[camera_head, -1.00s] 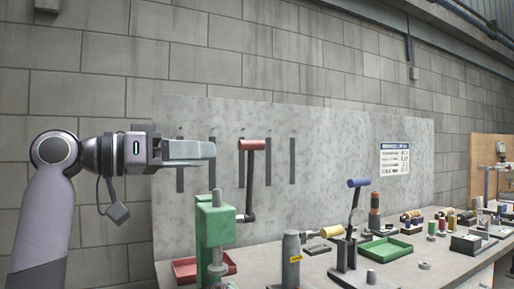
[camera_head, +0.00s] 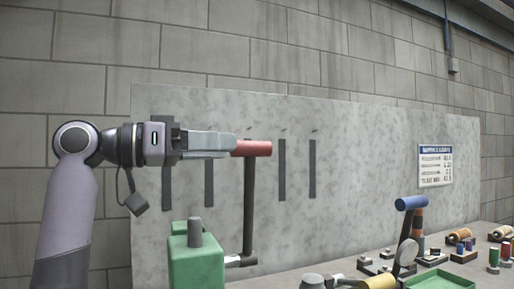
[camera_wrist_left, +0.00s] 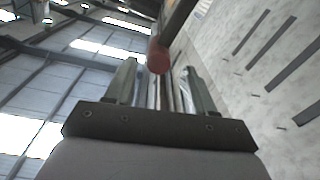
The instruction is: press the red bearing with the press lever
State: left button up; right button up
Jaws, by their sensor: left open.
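The press lever (camera_head: 248,205) is a dark upright rod with a red cylindrical handle (camera_head: 256,148) on top, joined low down to the green press (camera_head: 190,262). My left gripper (camera_head: 228,144) is level with the handle and its fingertips reach the handle's left end in the head view. In the left wrist view the two fingers (camera_wrist_left: 160,78) are apart, with the end of the red handle (camera_wrist_left: 158,58) showing in the gap between them. The left gripper is open and not closed on the handle. I see no red bearing. My right gripper is not in view.
A blue-handled lever (camera_head: 411,203) stands to the right on the bench. A green tray (camera_head: 440,280) and several spools (camera_head: 494,258) lie further right. A grey panel (camera_head: 350,190) with dark strips and a white notice (camera_head: 435,165) stands behind the bench.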

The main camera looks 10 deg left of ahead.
aim_at(269, 147)
pick_arm(q)
jog(key=p+x, duration=0.1)
jog(key=x, duration=0.6)
jog(key=shift+s, duration=0.15)
grip_shut()
